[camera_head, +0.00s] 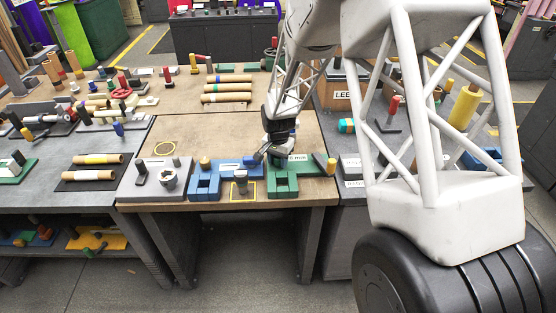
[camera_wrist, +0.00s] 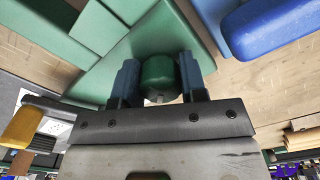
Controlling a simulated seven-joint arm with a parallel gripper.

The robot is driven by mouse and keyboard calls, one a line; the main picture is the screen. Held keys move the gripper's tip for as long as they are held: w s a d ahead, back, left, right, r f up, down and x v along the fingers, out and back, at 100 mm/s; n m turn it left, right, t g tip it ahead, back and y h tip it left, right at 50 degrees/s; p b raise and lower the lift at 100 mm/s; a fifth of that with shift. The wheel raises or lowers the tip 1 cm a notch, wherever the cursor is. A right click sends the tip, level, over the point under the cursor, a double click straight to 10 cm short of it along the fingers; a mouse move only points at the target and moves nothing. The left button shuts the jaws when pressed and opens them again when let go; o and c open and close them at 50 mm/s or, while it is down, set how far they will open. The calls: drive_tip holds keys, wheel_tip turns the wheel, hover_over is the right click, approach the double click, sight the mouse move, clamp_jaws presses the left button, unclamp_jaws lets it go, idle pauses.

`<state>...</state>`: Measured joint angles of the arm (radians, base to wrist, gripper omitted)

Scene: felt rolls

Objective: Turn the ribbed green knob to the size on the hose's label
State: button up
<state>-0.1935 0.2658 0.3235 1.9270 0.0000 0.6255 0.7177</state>
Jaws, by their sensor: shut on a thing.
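The green knob (camera_wrist: 158,74) sits between the two fingers of my gripper (camera_head: 263,153) in the wrist view. The fingers are shut on its sides. A small pale tip shows at the knob's near end. Its ribs and any size marks cannot be made out. Behind it is a green block (camera_wrist: 165,32). The green fixture (camera_head: 284,186) stands on the right part of the table in the head view, beside and below my gripper. The knob itself is hidden or too small there. A white label (camera_head: 297,157) lies behind the fixture; its writing is not clearly legible. No hose can be identified for sure.
A grey plate (camera_head: 150,187) with dark posts is further left. A yellow-ended handle (camera_wrist: 22,127) is close to my gripper. The table's middle (camera_head: 215,132) is clear.

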drive_tip(key=o, duration=0.9)
drive_tip(key=shift+o, duration=0.2)
drive_tip(key=shift+r, duration=0.15)
drive_tip(key=shift+r, duration=3.8)
